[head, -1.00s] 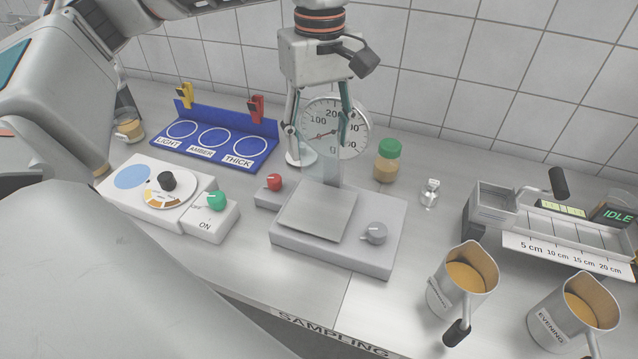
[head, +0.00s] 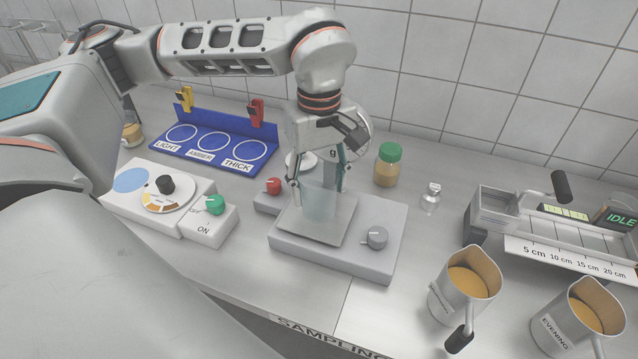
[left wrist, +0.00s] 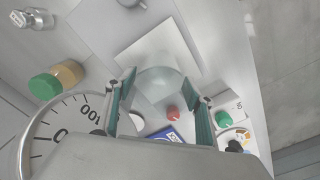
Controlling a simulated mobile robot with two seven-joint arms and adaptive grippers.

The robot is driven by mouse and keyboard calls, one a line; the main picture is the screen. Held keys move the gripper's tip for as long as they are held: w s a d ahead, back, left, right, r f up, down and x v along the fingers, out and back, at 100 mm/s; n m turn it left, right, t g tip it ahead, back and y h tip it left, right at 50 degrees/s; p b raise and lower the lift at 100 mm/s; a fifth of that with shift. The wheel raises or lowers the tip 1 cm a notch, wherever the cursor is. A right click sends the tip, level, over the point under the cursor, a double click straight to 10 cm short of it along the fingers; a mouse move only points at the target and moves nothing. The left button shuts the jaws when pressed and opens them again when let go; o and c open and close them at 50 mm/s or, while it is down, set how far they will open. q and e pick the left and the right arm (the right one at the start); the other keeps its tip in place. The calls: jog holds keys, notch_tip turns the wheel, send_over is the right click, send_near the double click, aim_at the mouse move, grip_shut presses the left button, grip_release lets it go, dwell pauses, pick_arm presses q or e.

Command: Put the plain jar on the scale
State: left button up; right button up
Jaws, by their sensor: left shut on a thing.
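The plain jar (head: 318,202) is clear, empty-looking glass, upright between the fingers of my left gripper (head: 318,187). The left gripper is shut on it from above. In the left wrist view the jar (left wrist: 161,76) sits between the green finger pads of the gripper (left wrist: 162,100). The scale (head: 287,245) is a grey box with a square plate (head: 335,231), a grey knob and a dial behind it. The jar is over the back left part of the plate; I cannot tell whether its base touches. My right gripper is not in view.
A green-lidded jar (head: 388,165) stands behind the scale's right side. A small metal weight (head: 431,196) is right of it. Two amber-filled jugs (head: 465,290) (head: 582,315) stand front right. A blue labelled rack (head: 215,150) and a knobbed white box (head: 150,192) are on the left.

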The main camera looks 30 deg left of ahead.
pick_arm(q)
jog(key=shift+f, duration=0.2)
jog(key=o, duration=1.2)
jog(key=shift+c, duration=0.2)
jog(key=shift+r, duration=0.1)
notch_tip(320, 180, up, 12)
jog(key=shift+p, duration=0.45)
jog(key=shift+r, duration=0.1)
